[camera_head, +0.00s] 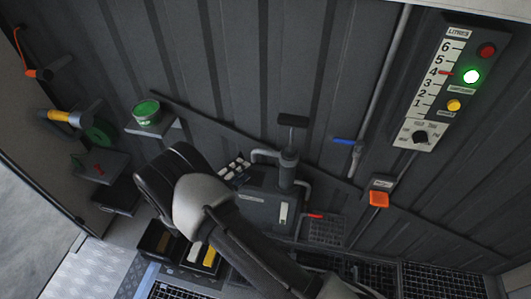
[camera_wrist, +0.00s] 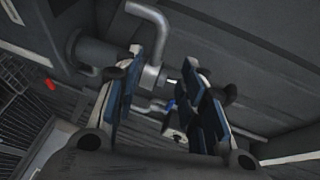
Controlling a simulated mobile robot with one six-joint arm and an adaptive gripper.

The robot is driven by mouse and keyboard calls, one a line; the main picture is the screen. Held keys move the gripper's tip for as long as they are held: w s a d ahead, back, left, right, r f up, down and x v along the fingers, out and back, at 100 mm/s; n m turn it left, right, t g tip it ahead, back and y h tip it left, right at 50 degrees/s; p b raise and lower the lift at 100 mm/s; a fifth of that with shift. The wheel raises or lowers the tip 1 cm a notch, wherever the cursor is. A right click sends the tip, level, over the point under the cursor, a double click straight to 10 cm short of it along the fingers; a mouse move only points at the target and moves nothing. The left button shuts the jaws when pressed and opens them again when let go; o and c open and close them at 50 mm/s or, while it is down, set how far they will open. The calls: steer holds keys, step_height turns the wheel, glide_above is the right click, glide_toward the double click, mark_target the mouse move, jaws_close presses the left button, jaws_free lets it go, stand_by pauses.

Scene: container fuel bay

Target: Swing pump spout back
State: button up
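The hand pump (camera_head: 289,170) stands against the corrugated wall in the head view, with a T-shaped handle (camera_head: 292,120) on top. Its grey spout (camera_head: 264,153) bends out to the left. In the wrist view the curved spout (camera_wrist: 158,30) runs down toward the gap between my fingers, and the pump body (camera_wrist: 92,50) is to its left. My gripper (camera_wrist: 165,95) is open, its blue-padded fingers apart with the spout's lower end seen between or just beyond them; I cannot tell whether they touch it. In the head view my gripper (camera_head: 160,180) is left of the pump, fingertips unclear.
A gauge panel (camera_head: 437,85) with a lit green lamp is on the wall at right. A shelf with a green tin (camera_head: 147,112) is at left. Dark grating (camera_head: 440,280) covers the floor.

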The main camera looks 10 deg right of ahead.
mark_target(264, 153)
steer(key=b+x, duration=0.2)
steer(key=x, duration=1.2)
steer(key=shift+c, duration=0.4)
jaws_close()
